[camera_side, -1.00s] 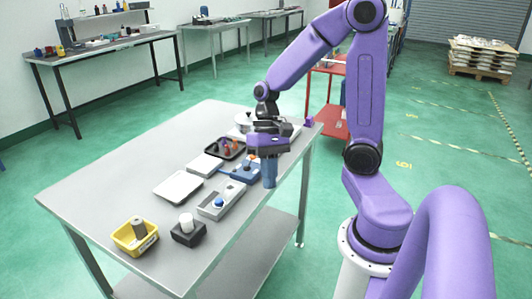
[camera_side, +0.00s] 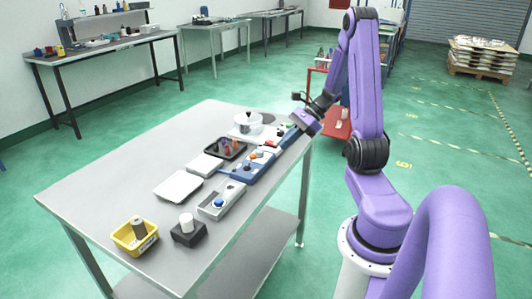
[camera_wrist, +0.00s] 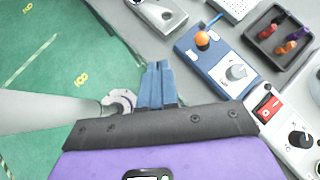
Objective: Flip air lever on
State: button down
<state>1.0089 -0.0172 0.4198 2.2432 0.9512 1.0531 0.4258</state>
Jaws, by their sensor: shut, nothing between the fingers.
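A blue control box (camera_side: 240,174) lies near the right edge of the table. It carries a lever with an orange ball (camera_wrist: 202,38) and a grey rotary knob (camera_wrist: 237,72). No label shows which control is the air lever. My gripper (camera_side: 284,142) is tilted over the table's right edge, toward the far end. Its blue fingers are shut and empty in the wrist view (camera_wrist: 158,66). There they point left of the blue box and are apart from the orange-ball lever.
A white unit with a red rocker switch (camera_wrist: 266,103) and a dial sits beside the blue box. A dark tray (camera_side: 212,148) holds coloured pieces. A grey box with a blue button (camera_side: 219,203) and a yellow bin (camera_side: 122,238) lie nearer. The table's left side is clear.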

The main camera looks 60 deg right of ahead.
jog(key=s+d+m+t+h, duration=0.1)
jog(key=s+d+m+t, duration=0.1)
jog(key=d+m, duration=0.2)
jog(key=d+f, duration=0.1)
jog(key=d, duration=0.1)
jog(key=shift+s+d+m+t+h, duration=0.25)
jog(key=shift+d+m+t+h, duration=0.05)
jog(key=shift+d+h, duration=0.1)
jog(key=shift+w+a, duration=0.1)
jog(key=x, duration=0.9)
jog(key=shift+a+f, duration=0.15)
jog(key=shift+a, duration=0.05)
jog(key=w, duration=0.1)
jog(key=w+a, duration=0.1)
jog(key=shift+w+a, duration=0.35)
jog(key=shift+w, duration=0.05)
jog(key=shift+w+a, duration=0.3)
jog(key=shift+w, duration=0.2)
